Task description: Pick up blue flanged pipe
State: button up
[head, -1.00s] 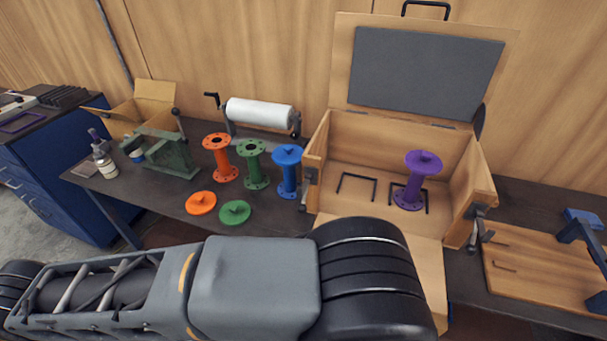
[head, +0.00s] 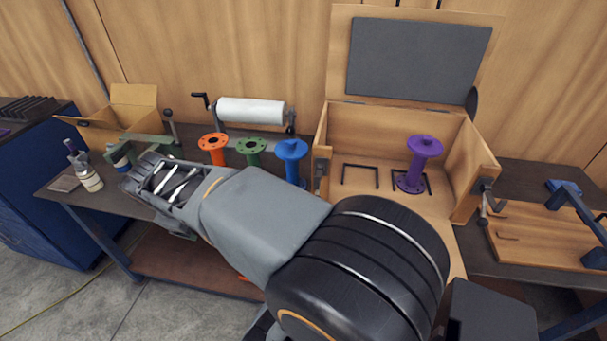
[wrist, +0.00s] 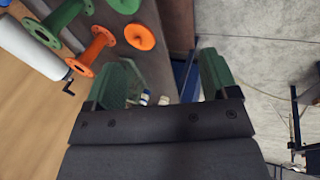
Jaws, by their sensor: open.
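The blue flanged pipe (head: 292,165) stands upright on the dark workbench, just left of the open wooden box, in the head view. Its base is partly hidden by my arm. I cannot make it out in the wrist view. My gripper (wrist: 165,70) shows in the wrist view with its two green fingers apart and nothing between them. In that view it is beside an orange flanged pipe (wrist: 97,48) and a green one (wrist: 62,14), apart from both.
The orange (head: 214,150) and green (head: 251,150) pipes stand left of the blue one, with a white roll (head: 250,112) behind. A purple pipe (head: 420,165) stands in the wooden box (head: 395,120).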

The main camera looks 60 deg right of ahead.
jog(key=w+d+f+n+g+h+b, duration=0.2)
jog(key=d+f, duration=0.2)
jog(key=d, duration=0.3)
jog(key=w+d+f+n+g+h+b, duration=0.2)
jog(key=w+d+f+n+h, duration=0.1)
jog(key=d, duration=0.5)
jog(key=n+g+h+b, duration=0.3)
jog(key=n, duration=0.1)
send_near(290, 170)
jog(key=shift+n+h, duration=0.5)
jog(key=shift+n, duration=0.3)
jog(key=shift+w+f+p+x, duration=0.2)
jog(key=shift+f+p+x, duration=0.1)
jog(key=shift+x, duration=1.6)
jog(key=shift+w+f+p+x, duration=0.2)
jog(key=shift+f+p+x, duration=0.1)
jog(key=shift+x, duration=1.6)
jog(key=shift+w+f+p+x, duration=0.2)
jog(key=shift+p+x, duration=0.1)
jog(key=shift+x, duration=1.6)
jog(key=shift+a, duration=0.2)
jog(key=shift+c, duration=0.2)
jog(key=c, duration=1.4)
